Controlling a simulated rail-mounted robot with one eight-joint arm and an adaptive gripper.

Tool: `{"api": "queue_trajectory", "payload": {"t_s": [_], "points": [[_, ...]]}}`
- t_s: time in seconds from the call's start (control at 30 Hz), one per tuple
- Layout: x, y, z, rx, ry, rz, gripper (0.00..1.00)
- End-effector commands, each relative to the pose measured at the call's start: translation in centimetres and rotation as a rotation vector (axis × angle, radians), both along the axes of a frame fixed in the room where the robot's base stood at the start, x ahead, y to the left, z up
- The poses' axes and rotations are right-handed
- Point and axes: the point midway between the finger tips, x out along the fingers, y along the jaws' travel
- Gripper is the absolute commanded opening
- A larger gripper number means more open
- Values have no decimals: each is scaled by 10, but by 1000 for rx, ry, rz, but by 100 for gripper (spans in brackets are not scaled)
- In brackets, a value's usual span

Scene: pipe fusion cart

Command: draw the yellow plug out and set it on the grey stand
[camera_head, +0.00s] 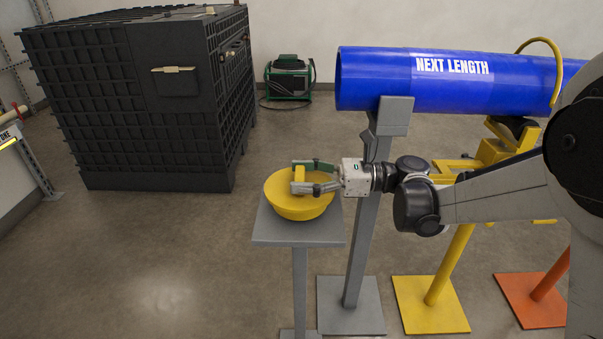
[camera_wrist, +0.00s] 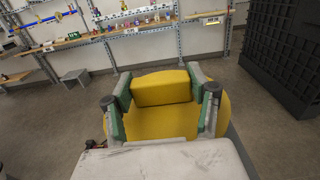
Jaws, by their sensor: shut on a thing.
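The yellow plug (camera_head: 300,206) is a round, bowl-shaped piece with a raised block handle on its top. It is at the flat top of the grey stand (camera_head: 270,233), handle up; whether its underside touches the top I cannot tell. My gripper (camera_head: 302,177) reaches in from the right and is shut on the plug's handle. In the wrist view the handle (camera_wrist: 164,88) sits between my two green-padded fingers, with the yellow disc (camera_wrist: 158,122) below it. The blue pipe (camera_head: 376,80) lies above and to the right, its left end open and clear of the plug.
A grey pipe support (camera_head: 364,220) stands just right of the stand, close to my wrist. Yellow (camera_head: 430,302) and orange (camera_head: 530,300) bases stand farther right. A large black crate (camera_head: 150,100) is at the back left. The floor left of the stand is clear.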

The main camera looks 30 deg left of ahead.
Motion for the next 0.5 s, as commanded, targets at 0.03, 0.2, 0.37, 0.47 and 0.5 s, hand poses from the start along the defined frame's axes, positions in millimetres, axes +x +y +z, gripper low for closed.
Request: {"api": "queue_trajectory", "payload": {"t_s": [0.03, 0.2, 0.37, 0.47, 0.5], "points": [[0, 0, -6, 0, 0, 0, 6], [0, 0, -12, 0, 0, 0, 6], [0, 0, -12, 0, 0, 0, 6], [0, 0, -11, 0, 0, 0, 6], [0, 0, -11, 0, 0, 0, 6]]}}
